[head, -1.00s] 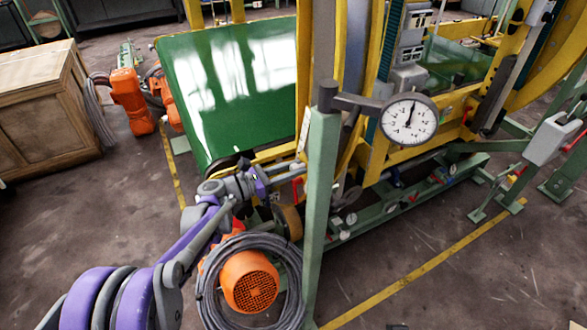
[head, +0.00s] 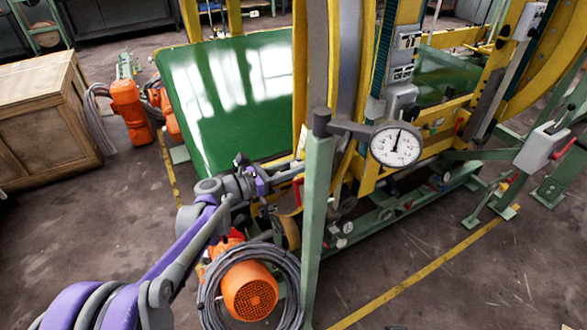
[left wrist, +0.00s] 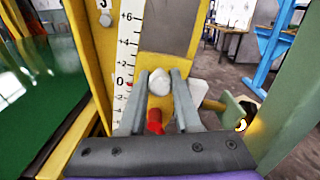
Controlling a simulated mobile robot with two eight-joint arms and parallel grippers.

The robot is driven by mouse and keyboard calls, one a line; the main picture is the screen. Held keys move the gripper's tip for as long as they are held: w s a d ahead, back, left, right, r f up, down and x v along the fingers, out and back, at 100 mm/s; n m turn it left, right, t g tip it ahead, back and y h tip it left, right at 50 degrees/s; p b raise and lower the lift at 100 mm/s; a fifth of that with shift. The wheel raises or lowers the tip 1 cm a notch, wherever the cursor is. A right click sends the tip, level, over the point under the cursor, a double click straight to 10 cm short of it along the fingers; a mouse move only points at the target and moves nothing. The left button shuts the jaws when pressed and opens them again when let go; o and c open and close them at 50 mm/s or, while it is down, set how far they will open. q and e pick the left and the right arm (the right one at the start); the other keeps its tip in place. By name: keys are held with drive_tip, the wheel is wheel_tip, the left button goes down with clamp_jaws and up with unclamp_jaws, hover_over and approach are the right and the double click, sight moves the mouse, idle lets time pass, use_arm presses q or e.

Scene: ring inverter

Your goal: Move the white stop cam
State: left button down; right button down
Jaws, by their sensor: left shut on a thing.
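The white stop cam (left wrist: 158,82) is a small rounded white knob in the left wrist view, just right of the zero mark on a white printed scale (left wrist: 128,60). My left gripper (left wrist: 160,78) is shut on it, one grey finger on each side. A red part (left wrist: 155,121) shows below the cam between the fingers. In the head view my left gripper (head: 291,166) reaches to the yellow frame beside the green board; the cam cannot be made out there. My right gripper is not in view.
A green post (head: 315,220) with a dial gauge (head: 397,145) stands close to the right of my left gripper. An orange motor (head: 250,290) ringed by grey cable lies below my arm. The green board (head: 235,95) is behind. A wooden crate (head: 40,130) stands left.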

use_arm(q)
drive_tip(key=c, duration=0.6)
unclamp_jaws()
drive_tip(key=shift+a, duration=0.1)
drive_tip(key=v, duration=1)
drive_tip(key=shift+s+a, duration=0.2)
drive_tip(key=shift+a, duration=0.05)
drive_tip(key=shift+s, duration=0.1)
